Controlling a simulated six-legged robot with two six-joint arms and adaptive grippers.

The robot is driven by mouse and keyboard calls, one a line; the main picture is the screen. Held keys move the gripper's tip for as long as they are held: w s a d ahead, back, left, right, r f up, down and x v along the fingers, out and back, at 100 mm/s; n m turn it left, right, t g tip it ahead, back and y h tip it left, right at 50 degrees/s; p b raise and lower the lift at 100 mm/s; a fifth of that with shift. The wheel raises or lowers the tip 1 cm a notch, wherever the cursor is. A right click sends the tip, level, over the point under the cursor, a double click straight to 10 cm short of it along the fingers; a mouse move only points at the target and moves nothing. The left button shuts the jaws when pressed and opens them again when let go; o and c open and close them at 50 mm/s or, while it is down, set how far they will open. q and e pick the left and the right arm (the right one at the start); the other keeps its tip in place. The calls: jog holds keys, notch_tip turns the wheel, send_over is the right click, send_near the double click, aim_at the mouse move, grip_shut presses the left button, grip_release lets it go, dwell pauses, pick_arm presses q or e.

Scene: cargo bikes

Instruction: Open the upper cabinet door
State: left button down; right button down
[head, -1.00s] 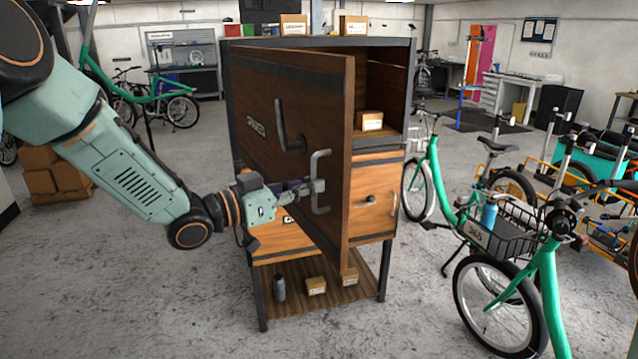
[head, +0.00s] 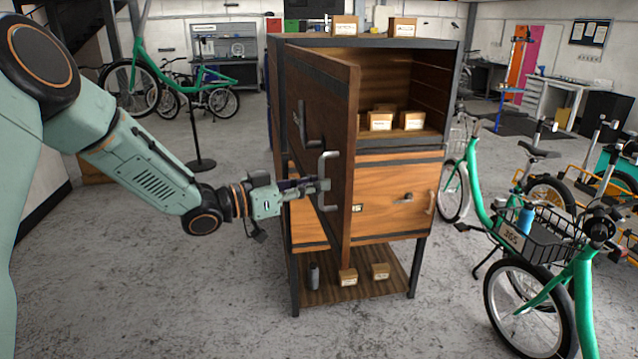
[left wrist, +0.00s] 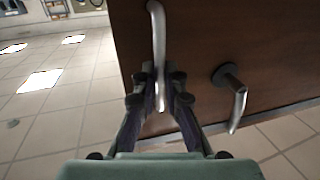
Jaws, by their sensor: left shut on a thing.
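The upper cabinet door (head: 338,120) is dark brown wood and stands swung out from the cabinet (head: 452,100), hinged at the left. It carries a metal bar handle (head: 325,165) near its free edge and a lever handle further in. My left gripper (head: 322,186) is shut on the bar handle. In the left wrist view the gripper's fingers (left wrist: 160,85) close around the bar handle (left wrist: 157,30), with the lever handle (left wrist: 233,95) to the right. The upper compartment shows small cardboard boxes (head: 381,121) inside. My right gripper is not in view.
Below the door is an orange-brown drawer front (head: 390,205) and a bottom shelf (head: 330,296) with a bottle and boxes. A green bike with a black basket (head: 530,238) stands close at the right. The floor in front is clear.

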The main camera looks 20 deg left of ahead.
pick_arm(q)
jog(key=shift+w+a+r, duration=0.1)
jog(key=shift+w+r, duration=0.4)
jog(key=shift+w, duration=0.05)
jog(key=c, duration=1.7)
grip_release()
jog(key=shift+s+a, duration=0.1)
jog(key=shift+a, duration=0.15)
jog(key=shift+o, duration=1.4)
jog(key=shift+w+a+f, duration=0.2)
jog(key=shift+f, duration=0.1)
jog(key=shift+d+f, duration=0.1)
jog(key=shift+d, duration=0.05)
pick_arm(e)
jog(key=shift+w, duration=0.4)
pick_arm(q)
jog(key=shift+d, duration=0.15)
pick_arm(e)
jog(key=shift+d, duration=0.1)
pick_arm(q)
jog(key=shift+s+f, duration=0.1)
jog(key=shift+v, duration=3.7)
